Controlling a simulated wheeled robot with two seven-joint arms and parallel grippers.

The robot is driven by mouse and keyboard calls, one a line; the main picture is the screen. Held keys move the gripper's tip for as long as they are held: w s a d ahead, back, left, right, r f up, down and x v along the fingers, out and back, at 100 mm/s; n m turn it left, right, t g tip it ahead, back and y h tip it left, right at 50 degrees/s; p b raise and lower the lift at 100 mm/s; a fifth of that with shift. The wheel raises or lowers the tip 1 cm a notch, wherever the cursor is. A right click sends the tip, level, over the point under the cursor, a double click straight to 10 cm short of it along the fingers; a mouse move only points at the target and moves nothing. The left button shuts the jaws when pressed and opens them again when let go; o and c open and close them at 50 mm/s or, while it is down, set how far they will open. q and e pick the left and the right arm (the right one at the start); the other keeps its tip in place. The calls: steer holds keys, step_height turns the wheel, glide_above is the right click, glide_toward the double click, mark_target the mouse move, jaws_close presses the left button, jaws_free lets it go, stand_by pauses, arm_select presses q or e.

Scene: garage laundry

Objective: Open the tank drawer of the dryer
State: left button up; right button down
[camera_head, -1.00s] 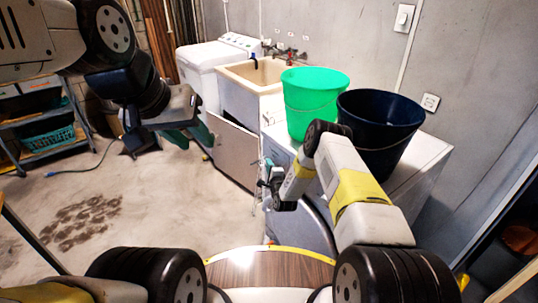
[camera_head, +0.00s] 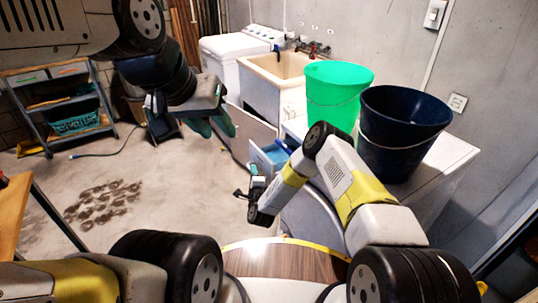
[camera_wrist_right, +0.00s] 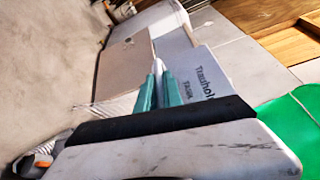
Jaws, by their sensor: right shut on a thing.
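The dryer (camera_head: 435,172) stands at the right with its white top under two buckets. Its tank drawer (camera_head: 270,156) is pulled out from the front, and its blue inside shows. In the right wrist view, the drawer's white labelled panel (camera_wrist_right: 205,74) is beside the teal fingertips. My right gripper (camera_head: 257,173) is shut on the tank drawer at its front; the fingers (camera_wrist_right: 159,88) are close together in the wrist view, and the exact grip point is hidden. My left gripper (camera_head: 213,125) is open and empty, raised in front of the sink cabinet.
A green bucket (camera_head: 336,95) and a navy bucket (camera_head: 402,130) stand on the dryer. Behind are a beige sink (camera_head: 275,75) and a white washer (camera_head: 228,57). A shelf (camera_head: 50,100) stands at the left. The concrete floor (camera_head: 150,205) at left is mostly clear.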

steer(key=shift+s+a, duration=0.85)
steer(key=shift+a, duration=0.3)
steer(key=c, duration=1.5)
jaws_free()
steer(key=shift+s, duration=0.1)
steer(key=v, duration=0.7)
steer(key=shift+s+d, duration=0.1)
steer(key=shift+s, duration=0.2)
